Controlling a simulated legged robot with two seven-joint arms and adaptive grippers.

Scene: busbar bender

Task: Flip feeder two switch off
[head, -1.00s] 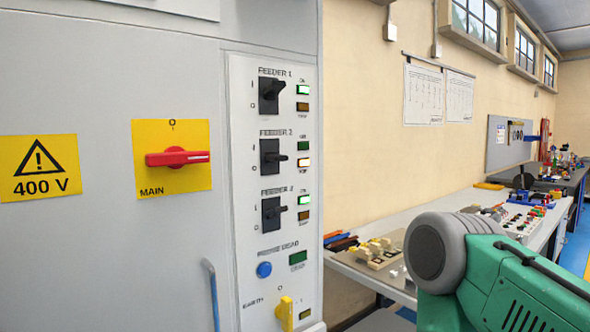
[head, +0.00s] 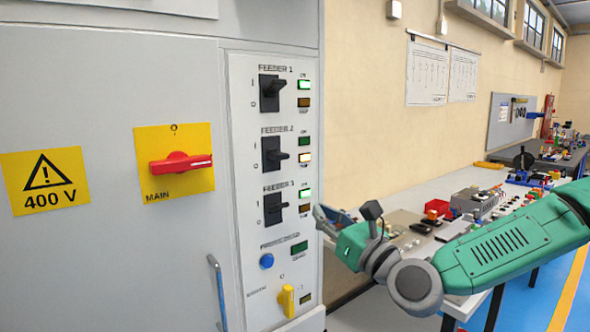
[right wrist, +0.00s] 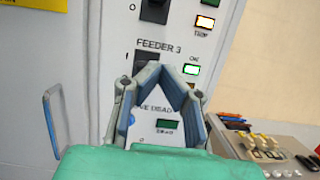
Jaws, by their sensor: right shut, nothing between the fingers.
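The feeder two switch (head: 271,154) is a black rotary-style lever switch, second from the top on the white panel strip. Its lever sticks out to the right. Beside it the green ON lamp (head: 304,141) is dark and the TRIP lamp (head: 304,158) is lit. The bottom of this switch (right wrist: 155,11) shows at the top of the right wrist view. My right gripper (head: 323,215) is shut and empty, right of and below the feeder three switch (head: 273,208). In the right wrist view its fingertips (right wrist: 162,72) meet in front of the panel, covering part of feeder three.
Above is the feeder one switch (head: 271,92). Below are a blue button (head: 266,261) and a yellow earth handle (head: 286,300). The red main switch (head: 181,163) and a door handle (head: 217,290) are to the left. A workbench (head: 425,204) with parts stands right.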

